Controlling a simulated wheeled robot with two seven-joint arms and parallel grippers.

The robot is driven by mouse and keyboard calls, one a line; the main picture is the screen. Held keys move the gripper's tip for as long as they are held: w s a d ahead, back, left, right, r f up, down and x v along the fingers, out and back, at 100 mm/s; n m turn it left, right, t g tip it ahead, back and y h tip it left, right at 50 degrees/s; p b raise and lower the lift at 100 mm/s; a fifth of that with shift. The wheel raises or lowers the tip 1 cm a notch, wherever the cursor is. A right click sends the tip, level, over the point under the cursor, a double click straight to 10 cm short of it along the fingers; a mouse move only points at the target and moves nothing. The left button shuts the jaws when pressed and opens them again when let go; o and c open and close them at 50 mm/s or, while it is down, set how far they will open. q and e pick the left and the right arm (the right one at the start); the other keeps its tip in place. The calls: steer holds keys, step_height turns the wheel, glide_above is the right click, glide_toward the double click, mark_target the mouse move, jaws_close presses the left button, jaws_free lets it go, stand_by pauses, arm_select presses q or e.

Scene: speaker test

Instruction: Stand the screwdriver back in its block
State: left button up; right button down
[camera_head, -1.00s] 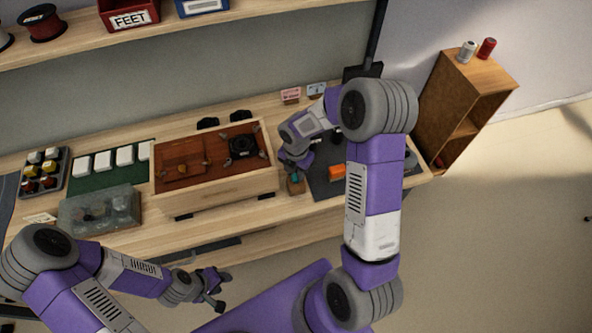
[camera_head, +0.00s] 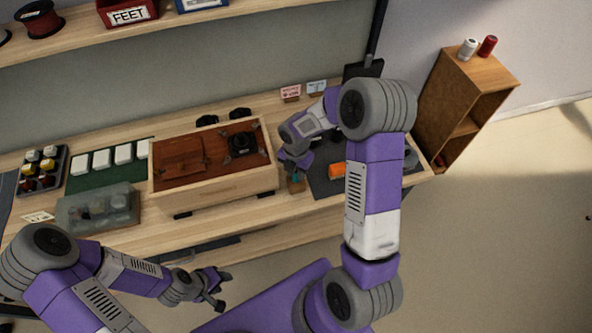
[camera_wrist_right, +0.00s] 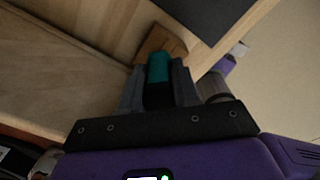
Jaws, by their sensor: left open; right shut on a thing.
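The screwdriver's teal handle (camera_wrist_right: 158,68) is between the fingers of my right gripper (camera_wrist_right: 160,88) in the right wrist view. The small wooden block (camera_wrist_right: 172,42) shows directly beyond the handle. In the head view the teal handle (camera_head: 295,177) is just above the block (camera_head: 297,187), at the bench's front, with my right gripper (camera_head: 296,166) over it. The screwdriver's shaft is hidden, so I cannot tell whether it is in the block. My left gripper (camera_head: 222,289) is open and empty, in front of the bench.
A wooden speaker box (camera_head: 222,188) stands just left of the block. A dark mat (camera_head: 322,185) with an orange object (camera_head: 337,170) lies to the right. A clear lidded box (camera_head: 97,208) is at the left. A wooden shelf unit (camera_head: 462,105) stands beyond the bench's right end.

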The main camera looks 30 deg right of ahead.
steer(key=shift+f, duration=0.15)
steer(key=c, duration=0.8)
jaws_free()
steer(key=shift+o, duration=0.2)
step_height(320, 180, up, 8)
steer(key=shift+f+p, duration=0.2)
steer(key=shift+p, duration=0.35)
